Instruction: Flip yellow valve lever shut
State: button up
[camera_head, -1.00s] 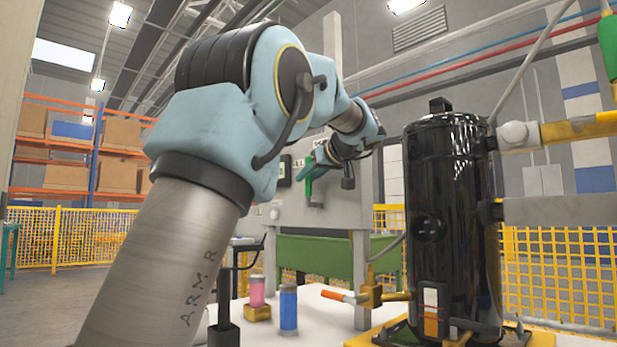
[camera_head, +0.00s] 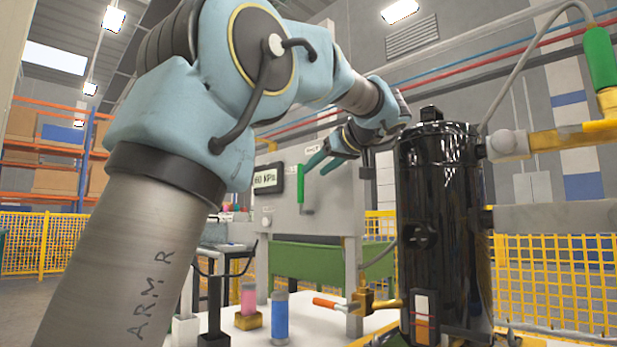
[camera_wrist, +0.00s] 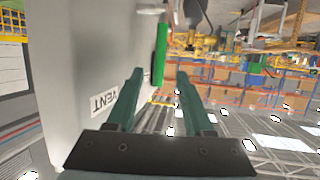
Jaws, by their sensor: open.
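No lever that is clearly yellow shows. A brass valve (camera_head: 366,300) with an orange-red handle (camera_head: 331,304) sits beside the black compressor (camera_head: 440,220), its handle pointing left. A green lever (camera_head: 306,197) hangs on the grey panel (camera_head: 335,205); it also shows in the wrist view (camera_wrist: 160,53). My gripper (camera_head: 322,163) is near the panel's top, a little above and right of this lever. In the wrist view my gripper (camera_wrist: 160,76) is open and empty, with the green lever just beyond its fingertips and a VENT label (camera_wrist: 103,103) to the left.
A pink cylinder (camera_head: 248,298) and a blue cylinder (camera_head: 281,318) stand on the white surface below the panel. Yellow mesh fencing (camera_head: 555,280) lies behind the compressor.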

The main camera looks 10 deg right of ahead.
aim_at(564, 131)
jog(key=k+j, duration=0.8)
